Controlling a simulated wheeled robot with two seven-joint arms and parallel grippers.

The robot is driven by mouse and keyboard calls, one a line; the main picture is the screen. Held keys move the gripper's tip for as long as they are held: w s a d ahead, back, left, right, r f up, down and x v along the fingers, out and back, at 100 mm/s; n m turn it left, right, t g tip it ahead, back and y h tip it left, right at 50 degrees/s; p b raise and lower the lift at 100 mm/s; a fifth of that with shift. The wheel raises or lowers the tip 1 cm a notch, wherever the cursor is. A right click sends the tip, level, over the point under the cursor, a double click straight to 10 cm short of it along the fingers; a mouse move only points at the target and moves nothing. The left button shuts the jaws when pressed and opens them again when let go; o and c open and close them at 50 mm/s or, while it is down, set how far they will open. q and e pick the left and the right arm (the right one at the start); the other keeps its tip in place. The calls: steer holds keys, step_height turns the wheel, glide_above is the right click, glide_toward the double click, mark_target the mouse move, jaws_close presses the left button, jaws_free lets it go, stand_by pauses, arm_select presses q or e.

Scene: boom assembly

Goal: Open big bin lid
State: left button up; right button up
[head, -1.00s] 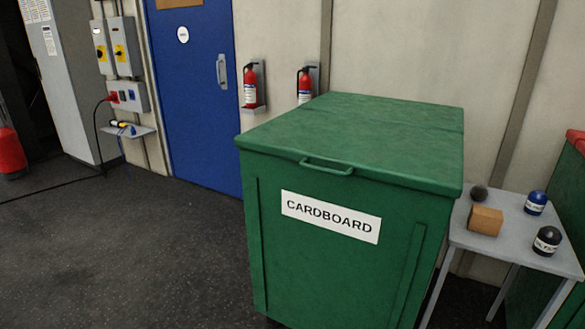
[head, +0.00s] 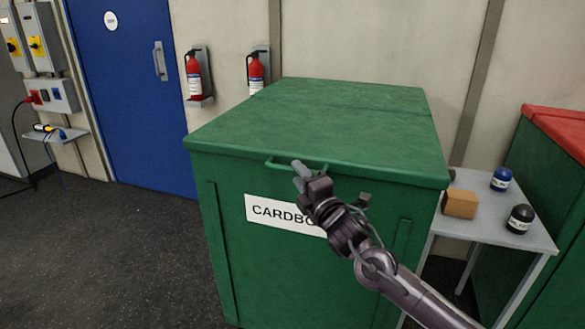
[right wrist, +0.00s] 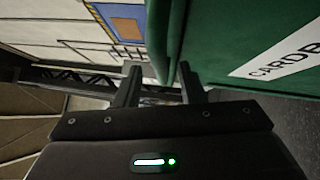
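The big green bin (head: 300,260) with a "CARDBOARD" label stands in front of me, its flat green lid (head: 330,120) shut. A thin green bar handle (head: 275,165) sticks out from the lid's front edge. My right gripper (head: 301,172) is at this handle and covers part of it and of the label. In the right wrist view its two fingers (right wrist: 157,80) are apart, with the green lid edge and handle (right wrist: 177,45) ahead of and between them, nearer the right finger. I cannot tell whether they touch. My left gripper is not in view.
A small grey table (head: 500,232) with a cardboard box (head: 460,204) and small jars stands right of the bin. A red-lidded green bin (head: 555,125) is at the far right. Two fire extinguishers (head: 194,75) hang behind. The floor (head: 90,250) at left is clear.

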steer(key=shift+x, duration=1.5)
steer(key=shift+f, duration=0.1)
steer(key=shift+c, duration=0.2)
jaws_close()
